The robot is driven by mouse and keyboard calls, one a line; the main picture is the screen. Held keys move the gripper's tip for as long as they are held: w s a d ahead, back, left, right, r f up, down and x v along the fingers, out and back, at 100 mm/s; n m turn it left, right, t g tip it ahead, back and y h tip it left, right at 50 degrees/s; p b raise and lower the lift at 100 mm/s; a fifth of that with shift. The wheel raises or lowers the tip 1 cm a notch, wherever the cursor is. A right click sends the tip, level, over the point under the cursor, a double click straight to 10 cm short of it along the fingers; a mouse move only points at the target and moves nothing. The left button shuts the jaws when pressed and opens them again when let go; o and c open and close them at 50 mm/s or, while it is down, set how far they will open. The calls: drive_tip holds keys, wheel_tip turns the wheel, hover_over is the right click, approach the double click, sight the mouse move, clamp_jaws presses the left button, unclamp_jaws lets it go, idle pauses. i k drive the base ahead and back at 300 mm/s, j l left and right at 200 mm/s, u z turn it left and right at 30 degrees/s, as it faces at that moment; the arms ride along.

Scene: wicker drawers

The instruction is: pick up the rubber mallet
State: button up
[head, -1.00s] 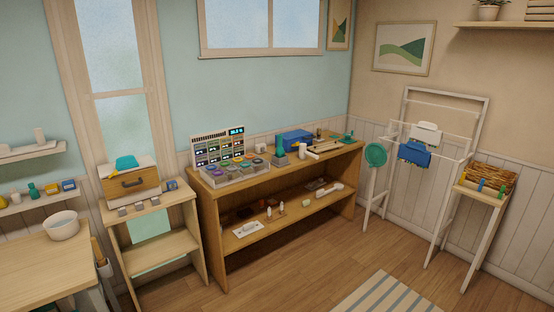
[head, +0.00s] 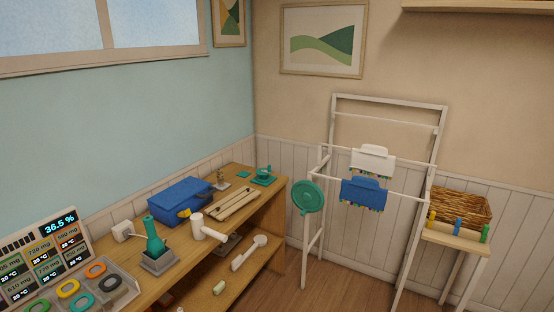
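A white, hammer-shaped object that looks like the rubber mallet (head: 199,229) is on the wooden bench top in the head view. Its thick cylindrical head stands upright, and its handle points right to the bench's front edge. A second white object (head: 248,253), long with a rounded end, lies on the lower shelf; I cannot tell exactly what it is. My gripper is not in view.
A blue box (head: 180,200) is behind the mallet, and a teal bottle in a grey holder (head: 158,259) is to its left. A wooden tray (head: 234,204) lies farther back. A white rack (head: 333,160) and wicker basket (head: 462,205) are at right.

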sight(200, 231)
drive_tip(key=i+l+u, duration=0.2)
drive_tip(key=i+u, duration=0.15)
drive_tip(key=i, duration=0.3)
drive_tip(key=i+l+u, duration=0.35)
drive_tip(key=i, duration=0.3)
drive_tip(key=i+l+u, duration=0.3)
drive_tip(key=i+l, duration=0.25)
drive_tip(key=i+j+u, duration=0.2)
drive_tip(key=j, duration=0.25)
drive_tip(key=i+j+u, duration=0.2)
drive_tip(key=j, duration=0.25)
drive_tip(key=i, duration=0.1)
